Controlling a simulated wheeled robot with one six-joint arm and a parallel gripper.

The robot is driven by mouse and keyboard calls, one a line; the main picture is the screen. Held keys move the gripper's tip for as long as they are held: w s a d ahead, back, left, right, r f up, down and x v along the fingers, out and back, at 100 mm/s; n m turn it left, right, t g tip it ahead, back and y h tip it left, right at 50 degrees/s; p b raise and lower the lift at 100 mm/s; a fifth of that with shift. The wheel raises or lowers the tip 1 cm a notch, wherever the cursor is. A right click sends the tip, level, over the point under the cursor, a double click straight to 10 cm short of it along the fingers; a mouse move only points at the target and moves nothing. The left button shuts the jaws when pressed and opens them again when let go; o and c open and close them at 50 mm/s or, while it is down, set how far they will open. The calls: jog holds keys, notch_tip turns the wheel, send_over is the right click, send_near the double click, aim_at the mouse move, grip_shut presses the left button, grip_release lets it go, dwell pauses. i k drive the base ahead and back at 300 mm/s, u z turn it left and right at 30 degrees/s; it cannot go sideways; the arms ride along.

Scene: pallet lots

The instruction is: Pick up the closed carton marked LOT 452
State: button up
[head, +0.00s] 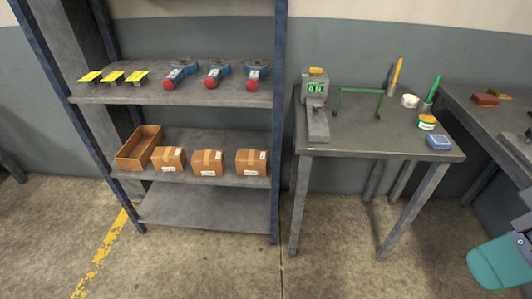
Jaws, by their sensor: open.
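Three small closed brown cartons stand in a row on the middle shelf of the rack: a left one (168,159), a middle one (207,163) and a right one (251,162). Each has tape on top and small white labels. The print is too small to read, so I cannot tell which is LOT 452. An open, empty-looking brown box (139,148) stands left of them. My gripper is not in view; only a teal and grey part of my arm shows at the lower right edge.
The upper shelf (215,96) holds several blue tools with red ends and yellow-topped items. The bottom shelf (205,212) is bare. A blue rack post (278,120) stands right of the cartons. A cluttered grey table (370,148) stands beside it. The floor in front is clear.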

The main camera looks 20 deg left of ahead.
aim_at(250, 162)
jog(key=u, duration=0.2)
jog(key=i, duration=0.7)
jog(key=u, duration=1.2)
jog(key=i, duration=0.7)
jog(key=u, duration=0.85)
